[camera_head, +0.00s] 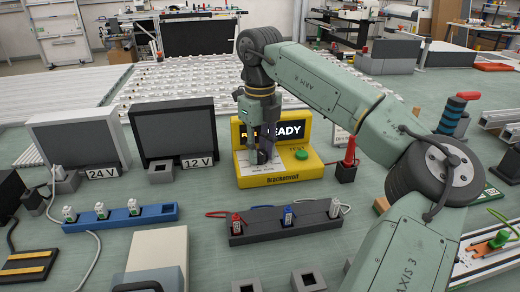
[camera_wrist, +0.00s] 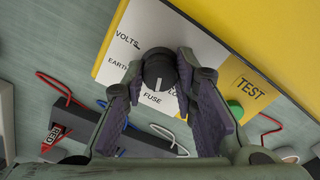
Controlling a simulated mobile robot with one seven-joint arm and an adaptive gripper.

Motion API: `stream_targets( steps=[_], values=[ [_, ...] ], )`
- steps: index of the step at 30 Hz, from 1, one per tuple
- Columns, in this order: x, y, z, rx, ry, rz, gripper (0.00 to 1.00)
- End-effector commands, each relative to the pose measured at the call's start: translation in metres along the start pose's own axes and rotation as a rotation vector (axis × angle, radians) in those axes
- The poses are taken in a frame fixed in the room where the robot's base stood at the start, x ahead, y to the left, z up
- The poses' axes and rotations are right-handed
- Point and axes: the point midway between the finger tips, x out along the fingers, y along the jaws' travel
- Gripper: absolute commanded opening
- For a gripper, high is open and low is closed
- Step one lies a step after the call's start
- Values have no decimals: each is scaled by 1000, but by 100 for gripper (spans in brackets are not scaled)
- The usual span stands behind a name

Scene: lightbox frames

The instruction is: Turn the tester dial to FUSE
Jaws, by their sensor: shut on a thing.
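The yellow tester (camera_head: 290,178) stands mid-bench, with READY on its partly hidden display and a green TEST button (camera_head: 302,154). The button also shows in the wrist view (camera_wrist: 235,110). My gripper (camera_head: 262,155) reaches down from above to the tester's white label panel. In the wrist view my gripper (camera_wrist: 160,66) has one finger on each side of the round black dial (camera_wrist: 158,68) and is shut on it. VOLTS, EARTH and FUSE show around the dial; another label at right is partly hidden. A small white mark at the dial's lower edge appears to face FUSE.
A dark rack (camera_head: 285,222) with red, blue and grey plugs stands in front of the tester. A blue rack (camera_head: 120,218) is at left. Dark panels marked 24 V and 12 V stand behind it. A red-topped probe (camera_head: 350,150) stands right of the tester.

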Motion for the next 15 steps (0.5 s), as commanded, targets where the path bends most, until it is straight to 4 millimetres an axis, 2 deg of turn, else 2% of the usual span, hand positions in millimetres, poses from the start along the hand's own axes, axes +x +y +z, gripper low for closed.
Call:
stream_targets(
  steps=[11,12,15],
  values=[
    [0,0,0,5,1,1,0],
    [0,0,0,4,1,1,27],
    [0,0,0,4,1,1,34]
  ],
)
